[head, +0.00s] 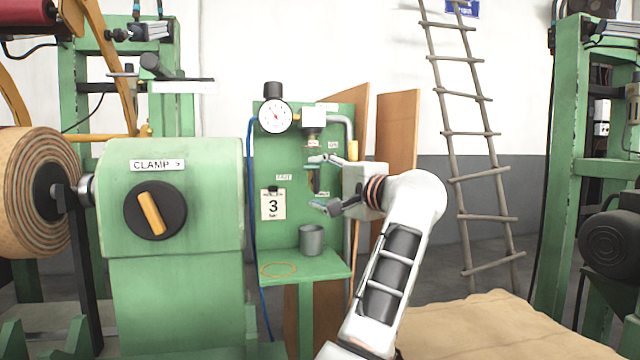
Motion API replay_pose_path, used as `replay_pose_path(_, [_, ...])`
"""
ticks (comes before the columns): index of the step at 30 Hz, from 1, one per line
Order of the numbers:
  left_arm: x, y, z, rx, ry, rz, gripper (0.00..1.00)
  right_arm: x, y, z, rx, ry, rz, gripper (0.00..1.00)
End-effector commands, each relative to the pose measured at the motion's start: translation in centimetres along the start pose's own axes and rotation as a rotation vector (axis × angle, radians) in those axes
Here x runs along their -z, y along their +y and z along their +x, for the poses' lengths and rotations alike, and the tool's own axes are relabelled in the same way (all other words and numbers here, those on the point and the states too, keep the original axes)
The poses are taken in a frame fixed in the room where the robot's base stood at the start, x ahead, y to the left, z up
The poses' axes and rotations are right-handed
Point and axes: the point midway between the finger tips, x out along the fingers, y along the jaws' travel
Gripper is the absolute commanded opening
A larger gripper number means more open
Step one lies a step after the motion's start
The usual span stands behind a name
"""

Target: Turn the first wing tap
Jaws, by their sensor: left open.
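My left gripper (316,183) is open in front of the green panel (262,155), with its fingers one above the other and pointing left. A small brownish part (315,182) shows between the fingers. It may be the wing tap, but it is too small and too covered to be sure. Whether the fingers touch it I cannot tell. Above the gripper, a silver block (313,120) has a short fitting with a red band (313,143) below it. My right gripper is not in view.
A round gauge (275,115) is at the panel's upper left, with a card reading 3 (273,204) below. A grey cup (311,240) stands on the green shelf (325,268). At left is a green clamp housing (215,175) with a knob (155,210). A ladder (475,132) leans behind.

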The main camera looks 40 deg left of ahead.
Motion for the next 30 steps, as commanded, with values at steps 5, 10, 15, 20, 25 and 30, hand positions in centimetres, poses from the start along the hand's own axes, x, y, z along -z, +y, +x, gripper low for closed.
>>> replay_pose_path(5, [0.1, 0.0, -0.4, 0.001, 0.001, 0.001, 0.57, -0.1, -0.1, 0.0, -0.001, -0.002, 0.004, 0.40])
replay_pose_path(10, [0.1, 0.0, -2.7, 0.000, 0.004, 0.000, 0.57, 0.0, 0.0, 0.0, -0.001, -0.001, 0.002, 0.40])
replay_pose_path(15, [0.1, 0.0, -5.4, 0.000, 0.002, 0.000, 0.57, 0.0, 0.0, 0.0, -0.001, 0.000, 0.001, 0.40])
replay_pose_path(20, [0.0, 0.0, -7.0, 0.000, 0.001, 0.001, 0.57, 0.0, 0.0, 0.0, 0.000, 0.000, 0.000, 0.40])
replay_pose_path(25, [0.0, 0.0, -7.6, 0.000, 0.000, 0.001, 0.57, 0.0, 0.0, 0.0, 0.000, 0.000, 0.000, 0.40])
replay_pose_path(30, [0.0, 0.0, -7.5, 0.000, 0.000, 0.000, 0.57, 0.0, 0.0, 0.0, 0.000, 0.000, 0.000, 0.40])
